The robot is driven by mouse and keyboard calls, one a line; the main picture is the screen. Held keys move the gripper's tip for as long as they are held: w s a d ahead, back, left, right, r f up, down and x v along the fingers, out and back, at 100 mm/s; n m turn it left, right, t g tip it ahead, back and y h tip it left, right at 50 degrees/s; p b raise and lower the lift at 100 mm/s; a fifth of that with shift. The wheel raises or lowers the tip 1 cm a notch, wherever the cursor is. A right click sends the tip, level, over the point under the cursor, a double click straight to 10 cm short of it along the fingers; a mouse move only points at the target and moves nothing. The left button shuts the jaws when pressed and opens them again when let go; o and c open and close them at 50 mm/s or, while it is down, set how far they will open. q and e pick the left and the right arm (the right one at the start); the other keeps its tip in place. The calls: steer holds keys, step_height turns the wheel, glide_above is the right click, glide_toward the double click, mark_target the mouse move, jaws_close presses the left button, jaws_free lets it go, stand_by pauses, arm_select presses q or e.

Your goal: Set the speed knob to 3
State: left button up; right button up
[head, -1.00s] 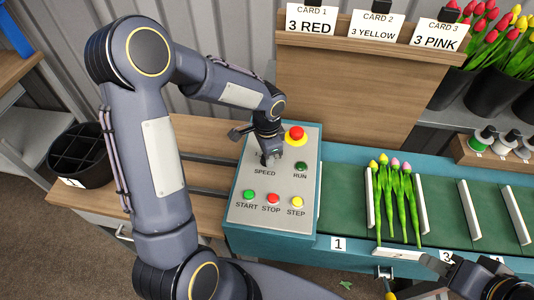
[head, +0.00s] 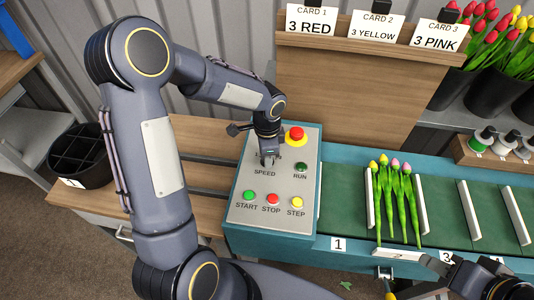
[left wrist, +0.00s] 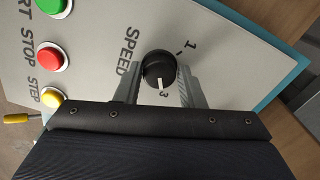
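The black speed knob (left wrist: 157,68) sits on the grey control panel (head: 240,208), above the word SPEED. Its white pointer line aims at the printed 3 in the left wrist view. A printed 1 also shows; the 2 is hidden. My left gripper (head: 268,160) reaches down over the knob. In the left wrist view its two fingers (left wrist: 158,80) stand on either side of the knob and appear to press against it. My right gripper (head: 440,278) is only partly in view at the lower right, and its fingers are not clear.
The panel has a red mushroom button (head: 296,136), a dark green RUN button (head: 301,167), and START (head: 249,195), STOP (head: 273,199) and STEP (head: 297,202) buttons. Tulips (head: 395,200) lie on the green conveyor (head: 340,200) to the right.

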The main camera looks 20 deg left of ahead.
arm_select(q)
steer(key=o, duration=0.3)
step_height(320, 180, up, 7)
steer(key=shift+r, duration=0.45)
stand_by(0.4)
